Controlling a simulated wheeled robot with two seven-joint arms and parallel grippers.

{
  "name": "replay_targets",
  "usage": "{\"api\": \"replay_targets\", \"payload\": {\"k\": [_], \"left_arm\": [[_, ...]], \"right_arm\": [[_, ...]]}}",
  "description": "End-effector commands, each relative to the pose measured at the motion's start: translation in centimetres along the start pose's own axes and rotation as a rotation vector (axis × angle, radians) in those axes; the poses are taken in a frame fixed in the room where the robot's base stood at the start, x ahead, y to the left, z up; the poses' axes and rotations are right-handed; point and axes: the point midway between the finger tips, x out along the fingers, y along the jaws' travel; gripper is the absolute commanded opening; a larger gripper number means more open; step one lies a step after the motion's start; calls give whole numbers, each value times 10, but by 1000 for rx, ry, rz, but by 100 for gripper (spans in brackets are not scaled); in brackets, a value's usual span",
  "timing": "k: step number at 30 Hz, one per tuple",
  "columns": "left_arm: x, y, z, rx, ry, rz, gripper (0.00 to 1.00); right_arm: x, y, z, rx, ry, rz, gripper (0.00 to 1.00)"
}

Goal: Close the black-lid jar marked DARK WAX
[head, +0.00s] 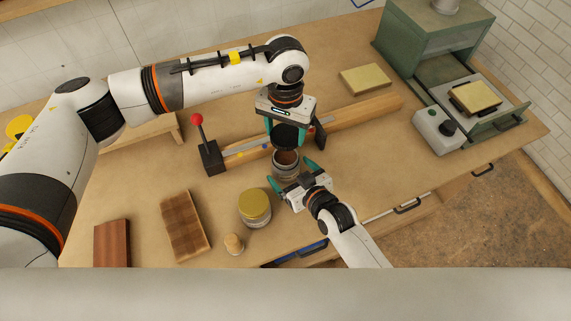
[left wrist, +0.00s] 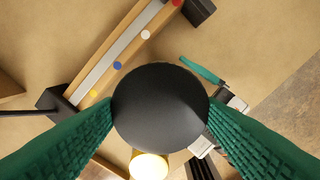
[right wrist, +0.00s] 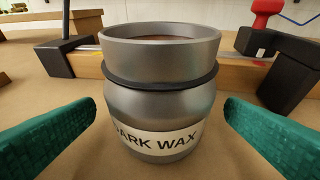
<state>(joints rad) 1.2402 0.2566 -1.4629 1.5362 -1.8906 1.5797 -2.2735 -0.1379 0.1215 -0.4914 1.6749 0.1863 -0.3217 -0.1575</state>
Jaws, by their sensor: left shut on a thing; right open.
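The DARK WAX jar (right wrist: 163,95) is a grey metal jar with a dark ring around its neck. It stands upright and open on the table, with brown contents showing in the head view (head: 286,166). My left gripper (head: 288,138) is shut on the round black lid (left wrist: 160,108) and holds it above the jar, hiding the jar in the left wrist view. The lid also shows in the head view (head: 287,134). My right gripper (head: 292,177) is open, low at the jar's near side. Its green fingers (right wrist: 160,125) stand on either side of the jar, apart from it.
A wooden beam with a metal strip (head: 352,119) lies behind the jar, with a red-knobbed black clamp (head: 210,155) at its left end. A yellow-lid jar (head: 255,207), a small wooden peg (head: 234,243) and wooden blocks (head: 185,226) stand left. A green machine (head: 432,45) is back right.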

Motion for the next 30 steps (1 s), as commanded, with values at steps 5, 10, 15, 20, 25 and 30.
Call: {"api": "replay_targets", "payload": {"k": [5, 10, 15, 20, 25, 30], "left_arm": [[0, 0, 0, 0, 0, 0, 40], [0, 0, 0, 0, 0, 0, 40], [0, 0, 0, 0, 0, 0, 40], [0, 0, 0, 0, 0, 0, 40], [0, 0, 0, 0, 0, 0, 40], [0, 0, 0, 0, 0, 0, 40]], "right_arm": [[23, 0, 0, 0, -1, 0, 94], [31, 0, 0, 1, -1, 0, 94], [31, 0, 0, 1, 0, 0, 94], [31, 0, 0, 1, 0, 0, 85], [31, 0, 0, 1, 0, 0, 58], [31, 0, 0, 0, 0, 0, 30]]}}
